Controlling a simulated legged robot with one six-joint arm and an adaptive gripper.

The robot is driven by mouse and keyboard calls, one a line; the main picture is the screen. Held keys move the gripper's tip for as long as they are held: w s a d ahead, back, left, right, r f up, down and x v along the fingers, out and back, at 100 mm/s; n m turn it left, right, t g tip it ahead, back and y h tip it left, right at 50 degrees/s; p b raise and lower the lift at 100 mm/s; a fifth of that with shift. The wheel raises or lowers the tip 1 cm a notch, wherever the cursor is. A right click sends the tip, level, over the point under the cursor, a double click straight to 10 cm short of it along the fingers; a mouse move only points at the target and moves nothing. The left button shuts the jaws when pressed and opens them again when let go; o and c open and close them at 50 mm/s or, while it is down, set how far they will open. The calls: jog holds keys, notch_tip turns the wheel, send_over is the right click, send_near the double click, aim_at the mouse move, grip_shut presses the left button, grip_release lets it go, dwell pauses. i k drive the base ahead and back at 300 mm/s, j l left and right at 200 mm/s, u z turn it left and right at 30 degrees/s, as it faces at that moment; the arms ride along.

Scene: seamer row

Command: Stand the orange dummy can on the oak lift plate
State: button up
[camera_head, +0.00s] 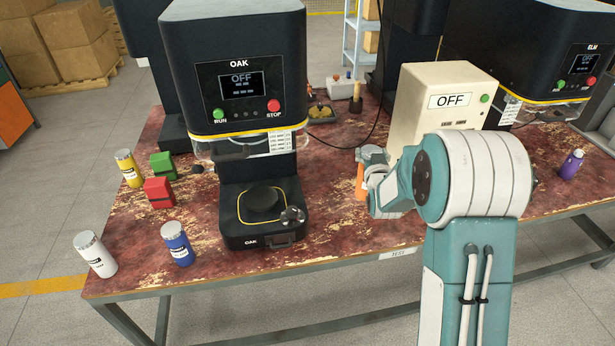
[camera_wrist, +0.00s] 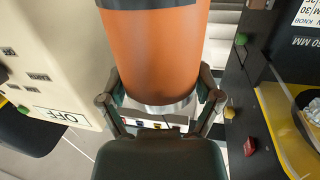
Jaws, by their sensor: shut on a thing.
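My gripper (camera_wrist: 162,104) is shut on the orange dummy can (camera_wrist: 152,48), with one finger on each side near its silver end. In the head view a sliver of the orange can (camera_head: 360,183) shows left of my wrist, and the rest is hidden by my arm. The can is to the right of the oak seamer (camera_head: 235,70), in front of the cream box, apart from the plate. The oak lift plate (camera_head: 262,201) is a dark round disc on the oak base, with nothing standing on it.
The oak seamer's display reads OFF, and its head overhangs the plate. The cream box (camera_head: 447,90) stands behind my arm. White (camera_head: 96,255), blue (camera_head: 177,244) and yellow (camera_head: 128,168) cans and red (camera_head: 159,192) and green (camera_head: 163,165) blocks stand left.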

aim_at(261, 197)
jog(key=k+j, duration=0.1)
jog(key=j, duration=0.2)
jog(key=k+j+z, duration=0.1)
jog(key=j, duration=0.25)
jog(key=k+j, duration=0.1)
jog(key=j, duration=0.2)
jog(key=k+j, duration=0.1)
jog(key=j, duration=0.25)
jog(key=i+j+z, duration=0.1)
jog(key=j, duration=0.4)
jog(key=i+j, duration=0.1)
jog(key=i, duration=0.35)
